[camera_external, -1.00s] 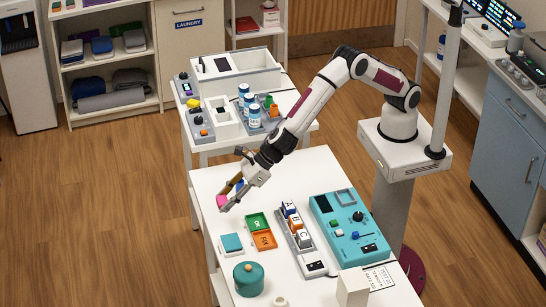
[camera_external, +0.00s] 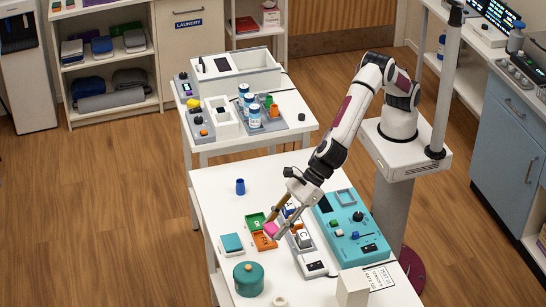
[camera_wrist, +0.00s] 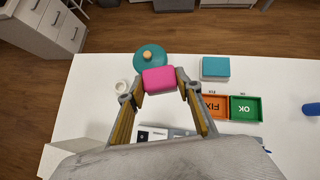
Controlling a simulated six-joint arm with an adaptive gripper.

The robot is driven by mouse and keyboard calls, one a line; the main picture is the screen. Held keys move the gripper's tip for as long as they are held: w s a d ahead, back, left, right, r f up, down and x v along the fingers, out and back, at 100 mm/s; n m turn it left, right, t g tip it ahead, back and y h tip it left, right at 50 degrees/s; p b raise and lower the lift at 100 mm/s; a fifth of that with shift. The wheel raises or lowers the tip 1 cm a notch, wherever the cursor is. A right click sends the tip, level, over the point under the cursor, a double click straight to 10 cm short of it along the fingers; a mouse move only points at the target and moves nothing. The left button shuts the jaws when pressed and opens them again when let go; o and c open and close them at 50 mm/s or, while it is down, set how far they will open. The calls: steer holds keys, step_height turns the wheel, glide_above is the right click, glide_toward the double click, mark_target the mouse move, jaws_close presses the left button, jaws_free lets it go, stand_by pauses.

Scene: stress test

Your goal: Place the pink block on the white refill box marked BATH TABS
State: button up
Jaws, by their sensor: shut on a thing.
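The pink block (camera_external: 270,229) is held between the fingertips of my gripper (camera_external: 275,224), above the white table near the orange FIX tray (camera_external: 263,241). In the wrist view the pink block (camera_wrist: 160,79) sits between both fingertips of my gripper (camera_wrist: 160,87). A plain white box (camera_external: 352,287) stands at the table's front right edge, away from the gripper. No BATH TABS marking is readable in either view, so I cannot tell whether this is the refill box.
A green OK tray (camera_external: 254,221), teal block (camera_external: 231,244) and teal lidded pot (camera_external: 249,278) are to the left. A lettered block rack (camera_external: 313,265) and teal panel (camera_external: 345,234) are to the right. A blue vase-like piece (camera_external: 240,187) stands toward the back.

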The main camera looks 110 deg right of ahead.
steer(key=s+a+r+n+y, duration=0.2)
steer(key=s+a+r, duration=0.2)
steer(key=s+a, duration=0.6)
step_height(320, 180, up, 3)
steer(key=n+g+y, duration=0.1)
steer(key=n+g, duration=0.1)
steer(key=n, duration=0.1)
glide_above(348, 277)
steer(key=s+d, duration=0.2)
steer(key=d, duration=0.1)
steer(key=shift+s+a+n+y, duration=0.2)
steer(key=shift+n+y, duration=0.2)
steer(key=shift+f, duration=3.15)
steer(key=shift+f, duration=1.85)
steer(key=shift+f, duration=0.1)
